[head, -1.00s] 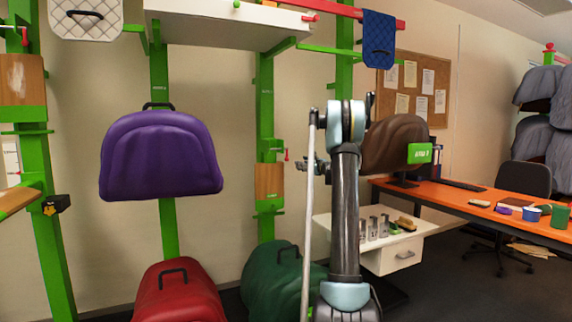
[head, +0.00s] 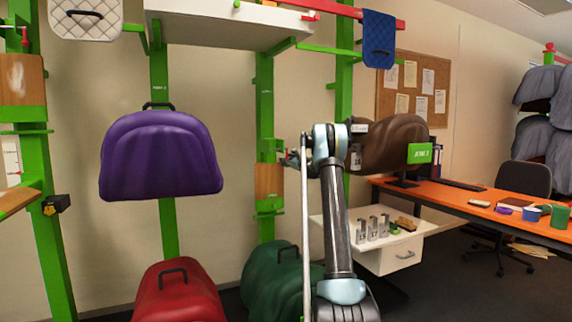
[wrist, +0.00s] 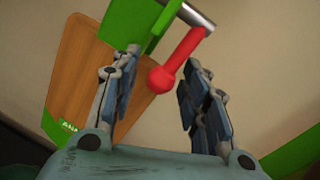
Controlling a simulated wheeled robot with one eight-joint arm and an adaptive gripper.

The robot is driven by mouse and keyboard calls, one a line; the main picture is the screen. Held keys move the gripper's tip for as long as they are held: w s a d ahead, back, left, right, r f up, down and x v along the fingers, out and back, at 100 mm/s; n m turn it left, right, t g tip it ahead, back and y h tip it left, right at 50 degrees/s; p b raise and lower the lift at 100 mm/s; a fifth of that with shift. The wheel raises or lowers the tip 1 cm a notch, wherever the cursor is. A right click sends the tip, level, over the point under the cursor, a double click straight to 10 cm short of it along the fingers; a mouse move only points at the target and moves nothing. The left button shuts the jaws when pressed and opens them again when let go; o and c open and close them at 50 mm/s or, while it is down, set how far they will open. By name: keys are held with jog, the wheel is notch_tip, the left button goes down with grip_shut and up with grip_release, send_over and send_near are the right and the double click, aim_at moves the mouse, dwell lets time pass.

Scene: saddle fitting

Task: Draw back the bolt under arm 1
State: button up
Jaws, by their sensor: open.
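The bolt shows in the wrist view as a bare metal rod with a red handle (wrist: 184,58) ending in a round red knob. It sits at a green bracket on a post beside a wooden panel (wrist: 92,75). My gripper (wrist: 163,58) is open, with one finger on each side of the red handle; I cannot tell whether either finger touches it. In the head view my gripper (head: 290,158) is at the green post, just right of the wooden panel (head: 268,181), and largely covers the bolt. A label on the green edge is only partly readable.
A purple saddle (head: 160,157) hangs to the left. Red (head: 178,296) and green (head: 268,275) saddles are low down. A brown saddle (head: 398,135) is behind my arm. A white drawer unit (head: 392,258) and an orange desk (head: 465,205) stand right.

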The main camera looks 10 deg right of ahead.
jog(key=shift+w+a, duration=0.1)
jog(key=shift+w, duration=0.2)
jog(key=shift+c, duration=0.5)
grip_shut()
jog(key=shift+a, duration=0.15)
